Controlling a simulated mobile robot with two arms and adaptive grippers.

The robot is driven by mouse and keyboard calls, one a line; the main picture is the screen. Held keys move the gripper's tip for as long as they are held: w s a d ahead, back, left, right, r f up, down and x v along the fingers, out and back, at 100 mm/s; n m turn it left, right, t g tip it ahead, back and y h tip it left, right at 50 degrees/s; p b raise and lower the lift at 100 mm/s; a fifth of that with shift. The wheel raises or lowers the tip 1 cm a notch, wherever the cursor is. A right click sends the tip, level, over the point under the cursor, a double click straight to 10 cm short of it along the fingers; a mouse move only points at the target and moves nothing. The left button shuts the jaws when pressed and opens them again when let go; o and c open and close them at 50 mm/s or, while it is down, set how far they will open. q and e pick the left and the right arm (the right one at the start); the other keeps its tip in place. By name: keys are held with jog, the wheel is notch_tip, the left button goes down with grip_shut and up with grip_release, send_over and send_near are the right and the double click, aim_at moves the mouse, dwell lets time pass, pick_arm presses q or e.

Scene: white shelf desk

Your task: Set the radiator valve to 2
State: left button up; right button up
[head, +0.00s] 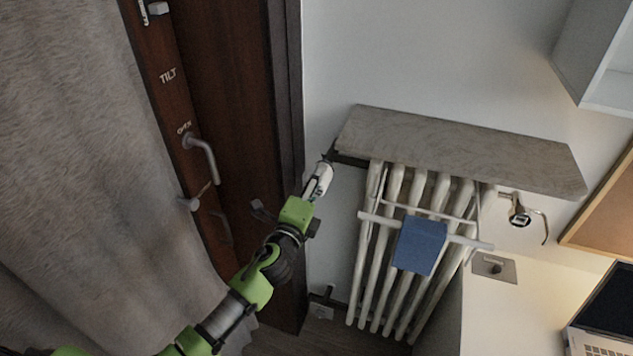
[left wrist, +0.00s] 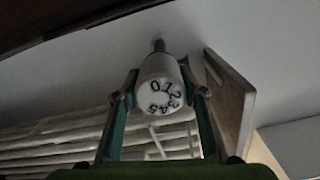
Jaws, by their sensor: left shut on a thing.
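The radiator valve (head: 323,178) is a white knob at the upper left end of the radiator, under the stone shelf. In the left wrist view the valve (left wrist: 156,72) faces me, with digits 0 to 5 in a ring. The 0 is at the upper left, the 2 at the right and the 5 at the lower left. I cannot make out a pointer mark. My left gripper (head: 319,183) is shut on the valve. In the left wrist view its fingers (left wrist: 160,98) press on both sides of the knob. My right gripper is not in view.
The white radiator (head: 392,250) carries a rail with a blue cloth (head: 419,245). The stone shelf (head: 460,150) overhangs it. A dark wooden door frame (head: 287,120) with a handle (head: 203,150) and a grey curtain (head: 90,170) are at the left. A laptop (head: 605,320) is at the right.

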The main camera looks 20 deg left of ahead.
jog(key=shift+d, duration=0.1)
pick_arm(q)
jog(key=o, duration=1.1)
jog(key=shift+c, duration=0.2)
jog(key=shift+o, duration=0.2)
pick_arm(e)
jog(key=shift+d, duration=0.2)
pick_arm(q)
jog(key=s, duration=1.2)
jog(key=shift+a, duration=0.2)
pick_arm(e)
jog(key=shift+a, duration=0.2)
